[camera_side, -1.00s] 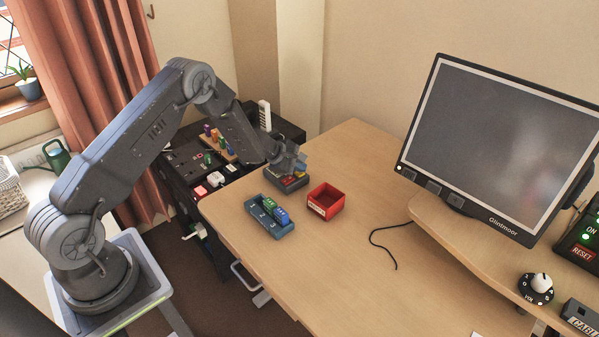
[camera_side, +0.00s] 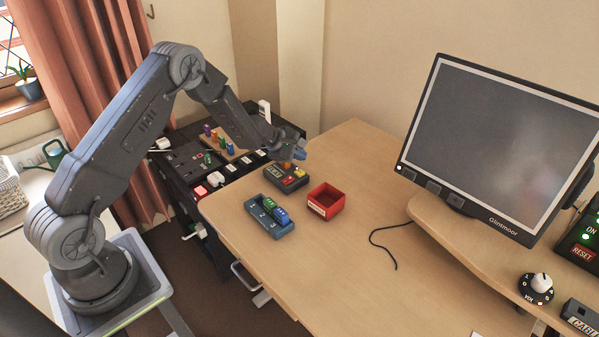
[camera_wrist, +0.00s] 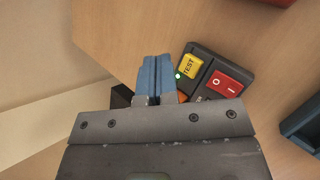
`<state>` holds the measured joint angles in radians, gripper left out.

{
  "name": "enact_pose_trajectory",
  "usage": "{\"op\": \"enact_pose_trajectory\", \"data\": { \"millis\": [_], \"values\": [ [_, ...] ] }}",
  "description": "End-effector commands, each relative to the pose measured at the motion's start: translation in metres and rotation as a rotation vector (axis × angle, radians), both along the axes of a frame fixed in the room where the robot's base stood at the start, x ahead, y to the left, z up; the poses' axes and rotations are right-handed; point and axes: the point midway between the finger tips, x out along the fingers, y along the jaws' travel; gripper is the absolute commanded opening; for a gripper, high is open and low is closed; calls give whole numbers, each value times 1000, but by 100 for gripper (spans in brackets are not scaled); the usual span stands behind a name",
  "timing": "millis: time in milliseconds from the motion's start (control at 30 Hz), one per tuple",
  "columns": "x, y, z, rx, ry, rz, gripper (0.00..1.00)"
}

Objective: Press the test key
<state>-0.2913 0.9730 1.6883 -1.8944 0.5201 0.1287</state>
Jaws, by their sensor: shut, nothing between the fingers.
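The tester (camera_side: 287,183) is a dark grey box on the desk's far left part. It has a small display, an orange part, a yellow key and a red switch. In the wrist view the yellow test key (camera_wrist: 189,66) reads TEST, with a lit green lamp (camera_wrist: 178,75) beside it. The red rocker switch (camera_wrist: 225,84) sits next to it. My gripper (camera_side: 300,155) is shut and empty, above the tester and apart from it. In the wrist view its blue fingertips (camera_wrist: 154,73) lie left of the test key; my gripper hides part of the tester.
A blue-grey tray (camera_side: 262,222) with green and blue blocks stands in front of the tester. A red bin (camera_side: 326,203) stands to its right. A black cable (camera_side: 384,246) lies farther right, near the monitor (camera_side: 490,150). The desk's front middle is clear.

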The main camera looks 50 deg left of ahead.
Motion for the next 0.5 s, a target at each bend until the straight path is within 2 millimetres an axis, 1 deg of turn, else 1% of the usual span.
{"op": "enact_pose_trajectory", "data": {
  "millis": [100, 200, 500],
  "values": [
    [0, 0, 12, 1, -2, 0, 0],
    [0, 0, 18, 0, -1, 1, 0],
    [0, 0, 20, 1, 0, 1, 0]
  ]
}}
